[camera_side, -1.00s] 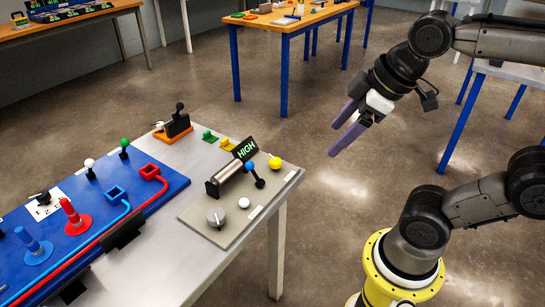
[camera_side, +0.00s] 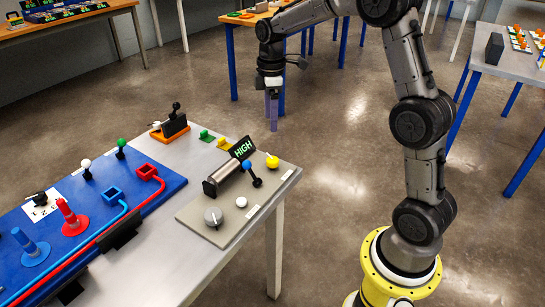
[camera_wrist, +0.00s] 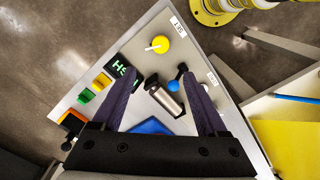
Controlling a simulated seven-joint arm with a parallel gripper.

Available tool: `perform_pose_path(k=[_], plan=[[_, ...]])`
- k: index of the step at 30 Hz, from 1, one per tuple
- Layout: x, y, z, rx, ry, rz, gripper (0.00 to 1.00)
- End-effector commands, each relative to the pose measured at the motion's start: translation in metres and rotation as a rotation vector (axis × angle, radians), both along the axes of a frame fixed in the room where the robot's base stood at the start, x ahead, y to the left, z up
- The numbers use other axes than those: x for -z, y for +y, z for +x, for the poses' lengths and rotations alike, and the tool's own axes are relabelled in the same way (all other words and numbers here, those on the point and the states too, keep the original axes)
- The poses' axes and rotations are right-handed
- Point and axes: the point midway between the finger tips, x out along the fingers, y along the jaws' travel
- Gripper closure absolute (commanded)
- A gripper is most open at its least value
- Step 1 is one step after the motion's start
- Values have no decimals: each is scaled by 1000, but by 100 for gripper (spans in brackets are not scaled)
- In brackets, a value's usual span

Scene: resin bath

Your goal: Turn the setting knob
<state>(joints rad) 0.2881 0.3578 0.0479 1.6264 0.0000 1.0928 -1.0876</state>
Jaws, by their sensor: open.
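The grey panel (camera_side: 240,222) lies at the near right corner of the table. It carries a grey dial knob (camera_side: 213,216), a white button (camera_side: 241,202), a blue-tipped lever (camera_side: 251,174) and a round yellow knob (camera_side: 272,161). In the wrist view the yellow knob (camera_wrist: 157,44) shows a white line and lies near a label that seems to read SET (camera_wrist: 178,27). A black display (camera_side: 242,148) reads HIGH in green. My gripper (camera_side: 272,122) points down, open and empty, apart from the panel. In the wrist view its fingers (camera_wrist: 160,75) frame the cylinder and lever. The grey knob is hidden there.
Green (camera_side: 206,135) and yellow (camera_side: 224,143) pieces sit by the table's far edge. A blue board (camera_side: 100,215) with handles fills the left. Open floor lies right of the table.

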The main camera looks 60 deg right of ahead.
Motion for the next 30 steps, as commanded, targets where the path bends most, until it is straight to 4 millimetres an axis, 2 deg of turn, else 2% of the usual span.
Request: perform_pose_path(k=[8,18,24,30], plan=[[28,-5,-3,14,22,6,24],[94,-4,-4,14,22,6,24],[126,-4,-3,14,20,6,24],[143,-4,-3,14,18,6,24]])
